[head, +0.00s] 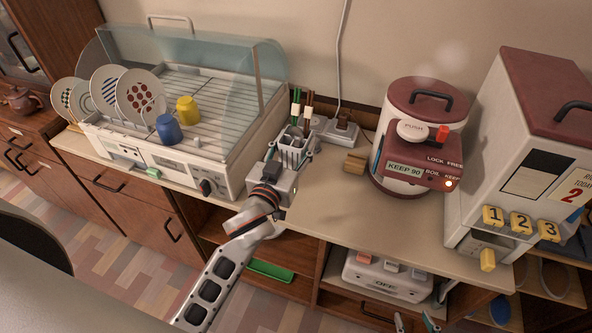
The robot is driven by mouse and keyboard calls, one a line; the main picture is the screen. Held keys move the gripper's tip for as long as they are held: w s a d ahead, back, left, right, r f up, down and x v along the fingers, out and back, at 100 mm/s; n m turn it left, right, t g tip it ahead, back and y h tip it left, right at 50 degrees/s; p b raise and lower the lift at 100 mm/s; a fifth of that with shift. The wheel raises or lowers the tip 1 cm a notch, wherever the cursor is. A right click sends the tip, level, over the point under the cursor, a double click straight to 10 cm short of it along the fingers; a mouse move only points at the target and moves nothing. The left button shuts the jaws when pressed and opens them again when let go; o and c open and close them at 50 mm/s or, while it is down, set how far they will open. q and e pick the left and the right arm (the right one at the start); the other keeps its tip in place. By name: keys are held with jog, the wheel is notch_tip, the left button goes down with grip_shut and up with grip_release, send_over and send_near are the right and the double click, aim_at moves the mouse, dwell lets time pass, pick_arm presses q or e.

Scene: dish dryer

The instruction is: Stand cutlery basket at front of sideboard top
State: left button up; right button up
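The cutlery basket (292,150) is a small pale slotted holder near the middle of the sideboard top (345,215), just right of the dish dryer. Cutlery with green and brown handles stands up in it. My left gripper (292,160) reaches it from the front, and a finger shows close along its right side. The gripper body hides the basket's lower front and base, so I cannot tell whether it is gripped or lifted. My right gripper (415,322) shows only as two separated fingertips at the bottom edge, open and empty, below the sideboard top.
The dish dryer (178,160) with plates and two cups fills the left. A power socket (335,131) and a small wooden block (355,163) lie right of the basket. A red-and-white water boiler (415,150) and a tall dispenser (515,150) stand right. The middle front top is clear.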

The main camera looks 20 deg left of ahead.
pick_arm(q)
notch_tip(320, 180, down, 4)
jog(key=shift+r+b, duration=0.1)
jog(key=shift+b, duration=0.3)
jog(key=shift+f+b, duration=0.8)
jog(key=shift+f, duration=1.45)
pick_arm(e)
jog(key=f, duration=0.3)
jog(key=shift+s+d+f, duration=0.25)
jog(key=shift+d+f, duration=0.05)
jog(key=shift+f, duration=0.1)
pick_arm(q)
jog(key=shift+r, duration=0.1)
jog(key=o, duration=0.8)
jog(key=shift+f, duration=0.25)
jog(key=o, duration=0.4)
pick_arm(e)
jog(key=shift+w+r, duration=0.15)
jog(key=shift+r, duration=0.05)
pick_arm(q)
jog(key=shift+r, duration=0.15)
